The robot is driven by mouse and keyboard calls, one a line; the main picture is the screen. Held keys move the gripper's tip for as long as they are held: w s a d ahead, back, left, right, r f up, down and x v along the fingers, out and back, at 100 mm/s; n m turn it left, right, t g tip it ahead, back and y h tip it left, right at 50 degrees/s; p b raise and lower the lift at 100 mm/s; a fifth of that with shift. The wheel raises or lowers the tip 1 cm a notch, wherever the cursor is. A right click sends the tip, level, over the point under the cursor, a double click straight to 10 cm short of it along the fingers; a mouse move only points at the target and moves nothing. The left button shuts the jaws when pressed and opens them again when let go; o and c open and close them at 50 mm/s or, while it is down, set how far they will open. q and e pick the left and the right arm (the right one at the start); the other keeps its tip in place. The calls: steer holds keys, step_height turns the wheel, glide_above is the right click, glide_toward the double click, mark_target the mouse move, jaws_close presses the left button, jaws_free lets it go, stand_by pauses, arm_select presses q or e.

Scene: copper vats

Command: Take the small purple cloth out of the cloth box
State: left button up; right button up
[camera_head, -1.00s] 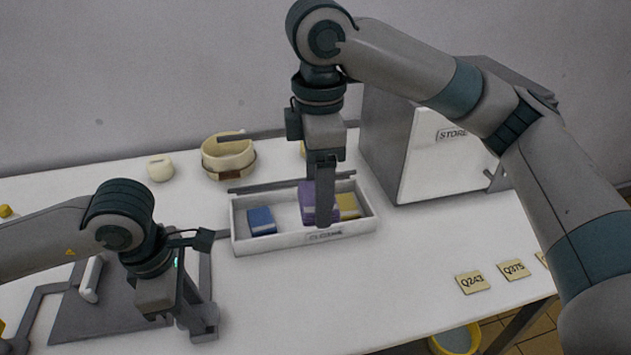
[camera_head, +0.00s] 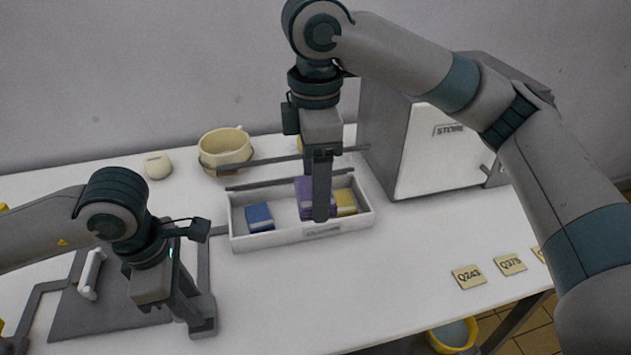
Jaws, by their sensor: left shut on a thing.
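The cloth box (camera_head: 244,242) is a long white tray on the white table. The small purple cloth (camera_head: 307,189) stands in its middle, between a blue cloth (camera_head: 259,217) and a yellow cloth (camera_head: 345,201). My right gripper (camera_head: 321,208) points straight down in front of the purple cloth and hides part of it. I cannot tell whether it grips the cloth. My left gripper (camera_head: 196,318) is low at the front left, well apart from the box. It is shut on a grey part that is hard to make out.
A thin grey bar (camera_head: 262,162) spans above the box's back. A cream pot (camera_head: 225,147) and a small cream jar (camera_head: 157,165) stand behind. A grey store cabinet (camera_head: 445,158) is at right. A grey board (camera_head: 100,312) lies at left. The table's front middle is clear.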

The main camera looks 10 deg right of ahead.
arm_select(q)
steer(key=shift+r, duration=0.25)
steer(key=o, duration=1.1)
steer(key=r, duration=0.4)
steer(key=a+r, duration=0.1)
steer(key=r, duration=0.3)
steer(key=r+b, duration=0.1)
steer(key=r, duration=0.3)
steer(key=shift+a, duration=0.25)
